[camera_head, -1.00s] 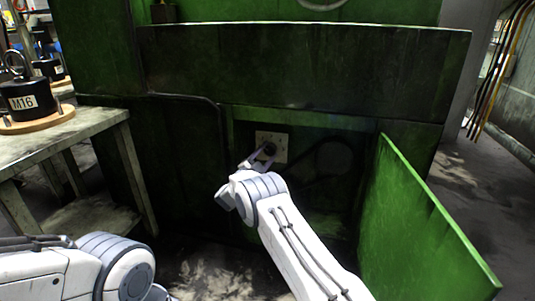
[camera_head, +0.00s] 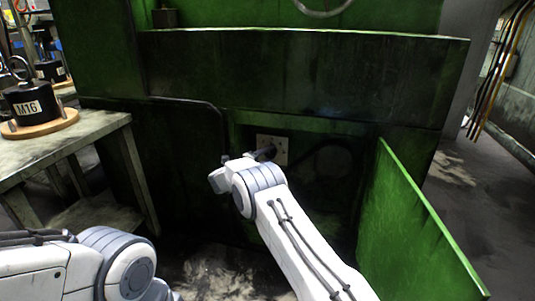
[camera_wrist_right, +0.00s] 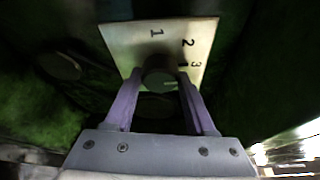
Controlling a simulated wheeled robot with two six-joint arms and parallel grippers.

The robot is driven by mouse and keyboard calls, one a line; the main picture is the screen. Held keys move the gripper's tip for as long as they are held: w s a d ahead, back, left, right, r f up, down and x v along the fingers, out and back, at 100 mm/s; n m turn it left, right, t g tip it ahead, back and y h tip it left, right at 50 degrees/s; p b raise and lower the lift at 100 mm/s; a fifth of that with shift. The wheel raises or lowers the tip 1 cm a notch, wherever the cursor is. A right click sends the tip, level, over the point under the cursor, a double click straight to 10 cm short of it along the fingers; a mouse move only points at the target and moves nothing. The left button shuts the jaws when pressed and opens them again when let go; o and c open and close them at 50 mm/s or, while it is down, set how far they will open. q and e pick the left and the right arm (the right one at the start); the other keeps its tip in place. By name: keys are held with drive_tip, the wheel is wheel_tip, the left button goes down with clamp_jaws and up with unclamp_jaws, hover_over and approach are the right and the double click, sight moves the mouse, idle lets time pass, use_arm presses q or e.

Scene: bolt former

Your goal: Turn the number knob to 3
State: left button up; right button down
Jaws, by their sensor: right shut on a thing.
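A pale square dial plate (camera_head: 281,147) is fixed in the dark recess of the green machine. In the right wrist view the plate (camera_wrist_right: 120,42) bears the numbers 1, 2 and 3. The round dark knob (camera_wrist_right: 158,70) stands out from the plate, with a small pale mark near its lower edge. I cannot tell which number the knob points to. My right gripper (camera_wrist_right: 160,80) is shut on the knob, one finger at each side. In the head view my right gripper (camera_head: 262,154) is at the plate, its fingers partly hidden. My left gripper is out of view; only its arm shows.
An open green panel (camera_head: 420,225) stands to the right of the recess. A worn bench (camera_head: 85,130) on the left holds a black M16 weight (camera_head: 28,104) on a wooden base. Floor shows between bench and panel.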

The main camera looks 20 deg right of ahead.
drive_tip(key=shift+a+m, duration=0.15)
drive_tip(key=shift+m, duration=0.25)
idle(0.3)
drive_tip(key=shift+c, duration=1.8)
unclamp_jaws()
drive_tip(key=shift+w, duration=0.1)
drive_tip(key=shift+o, duration=0.6)
drive_tip(key=shift+s+a+r+p, duration=0.1)
drive_tip(key=shift+s+p, duration=0.1)
drive_tip(key=shift+p, duration=0.2)
drive_tip(key=p+v, duration=0.4)
drive_tip(key=v, duration=0.6)
drive_tip(key=shift+p, duration=0.4)
